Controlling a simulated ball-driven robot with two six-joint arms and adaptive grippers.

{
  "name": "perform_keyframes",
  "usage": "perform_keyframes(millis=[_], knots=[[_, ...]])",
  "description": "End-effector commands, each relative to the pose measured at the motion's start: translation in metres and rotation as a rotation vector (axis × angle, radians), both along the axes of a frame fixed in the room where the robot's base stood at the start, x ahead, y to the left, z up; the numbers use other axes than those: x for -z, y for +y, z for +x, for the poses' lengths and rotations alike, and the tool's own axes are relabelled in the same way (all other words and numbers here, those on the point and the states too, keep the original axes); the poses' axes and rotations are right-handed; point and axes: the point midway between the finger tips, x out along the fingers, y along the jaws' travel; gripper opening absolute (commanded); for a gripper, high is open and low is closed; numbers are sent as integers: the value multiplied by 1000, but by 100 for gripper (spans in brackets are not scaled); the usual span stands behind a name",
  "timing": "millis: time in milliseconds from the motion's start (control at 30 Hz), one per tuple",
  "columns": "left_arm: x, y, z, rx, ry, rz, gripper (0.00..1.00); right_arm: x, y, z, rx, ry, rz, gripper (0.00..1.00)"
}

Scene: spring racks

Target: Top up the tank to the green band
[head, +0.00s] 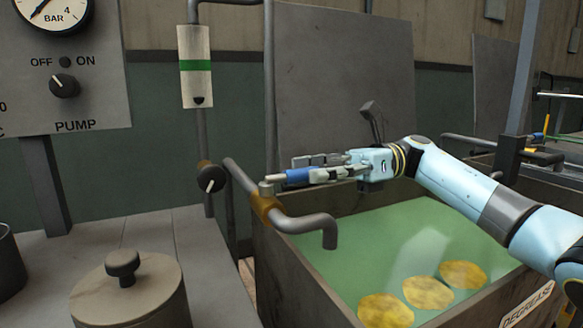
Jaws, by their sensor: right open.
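The tank (288,285) is a dark open trough with green liquid (375,235) and a "DEGREASE" label. A bent fill pipe (318,222) ends over its near left corner. A valve lever with a blue grip (297,177) sits on that pipe's brass fitting. The level gauge (184,88) is a pale plate with a green band (196,66); its dark marker (198,100) stands at the bottom, below the band. My right gripper (306,167) is open at the blue grip; whether it touches the grip is unclear. My left gripper is not in view.
A panel (105,95) with a pressure gauge and a pump knob (64,85) is at the upper left. A round dark knob (210,178) is on the pipe below the level gauge. A lidded pot (150,290) stands front left. Yellow discs (428,292) show in the liquid.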

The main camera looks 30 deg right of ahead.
Motion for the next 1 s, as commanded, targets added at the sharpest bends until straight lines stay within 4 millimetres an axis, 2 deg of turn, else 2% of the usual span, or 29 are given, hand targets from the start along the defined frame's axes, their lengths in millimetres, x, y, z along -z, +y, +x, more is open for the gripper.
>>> perform_keyframes(millis=[100, 233, 367, 600, 900, 933, 1000], knots=[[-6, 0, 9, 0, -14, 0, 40, -2, 21, 1, -2, 0, 4, 44], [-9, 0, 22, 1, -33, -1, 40, -1, 34, 2, -1, 0, 2, 44], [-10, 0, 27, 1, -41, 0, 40, 0, 39, 3, 1, 1, 1, 44], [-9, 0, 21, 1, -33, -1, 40, 0, 40, 3, 1, 1, 0, 43], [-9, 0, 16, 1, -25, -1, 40, 0, 39, 3, 1, 1, 0, 3], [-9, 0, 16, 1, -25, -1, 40, 0, 39, 3, 1, 1, 0, 0], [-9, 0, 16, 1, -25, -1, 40, 0, 39, 3, 1, 1, 0, 0]])
